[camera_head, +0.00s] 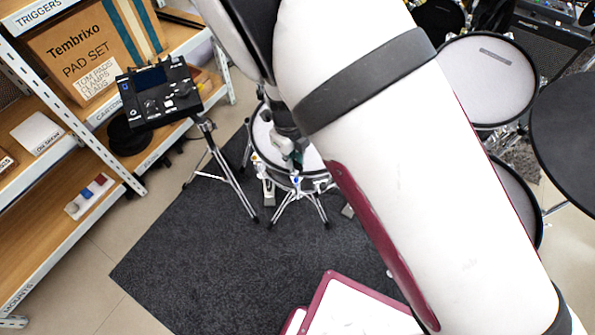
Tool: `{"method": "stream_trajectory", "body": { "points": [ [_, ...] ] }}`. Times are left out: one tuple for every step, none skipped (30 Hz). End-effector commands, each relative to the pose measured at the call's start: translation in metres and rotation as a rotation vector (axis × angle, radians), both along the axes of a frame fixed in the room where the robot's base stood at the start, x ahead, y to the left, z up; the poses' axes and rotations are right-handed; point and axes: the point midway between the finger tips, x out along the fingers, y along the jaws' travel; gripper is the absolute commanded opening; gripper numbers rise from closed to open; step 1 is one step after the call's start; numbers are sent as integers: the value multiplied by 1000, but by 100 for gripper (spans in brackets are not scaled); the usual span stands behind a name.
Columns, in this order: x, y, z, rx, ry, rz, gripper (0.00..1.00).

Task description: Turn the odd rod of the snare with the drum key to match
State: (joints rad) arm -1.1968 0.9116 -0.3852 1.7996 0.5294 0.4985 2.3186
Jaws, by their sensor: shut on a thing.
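The snare (312,162) stands on a tripod stand on the dark carpet, with a white head and metal rim. My arm covers much of its upper right side. My gripper (291,158) is over the snare's head, near its front rim. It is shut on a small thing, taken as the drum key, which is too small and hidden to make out. Small orange and blue marks show at the snare's rim and side. I cannot tell which rod is odd, or whether the key is seated on a rod.
A drum module (160,95) on its stand is left of the snare. A shelf (75,225) with a Tembrixo box (92,50) runs along the left. More pads (488,80) stand at right. The carpet (225,265) in front is clear.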

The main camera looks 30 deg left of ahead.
Motion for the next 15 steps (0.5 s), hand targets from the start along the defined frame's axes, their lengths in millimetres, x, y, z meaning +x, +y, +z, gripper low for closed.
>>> {"method": "stream_trajectory", "body": {
  "points": [
    [7, 3, 0, 1, -4, 73, 0],
    [9, 4, 3, -2, -4, 119, 0],
    [11, 6, 5, -6, -6, 172, 0],
    [12, 6, 7, -8, -8, 206, 0],
    [14, 7, 9, -10, -9, 235, 0],
    [15, 8, 10, -13, -10, 266, 0],
    [16, 8, 12, -14, -11, 287, 0],
    [16, 9, 13, -15, -11, 302, 0],
    [16, 9, 14, -16, -11, 316, 0],
    [17, 9, 14, -18, -12, 324, 0],
    [17, 9, 15, -18, -12, 329, 0],
    [17, 9, 15, -20, -11, 332, 0],
    [17, 9, 15, -20, -11, 333, 0],
    [17, 9, 15, -20, -11, 332, 0],
    [16, 9, 15, -20, -11, 331, 0]
  ]
}}
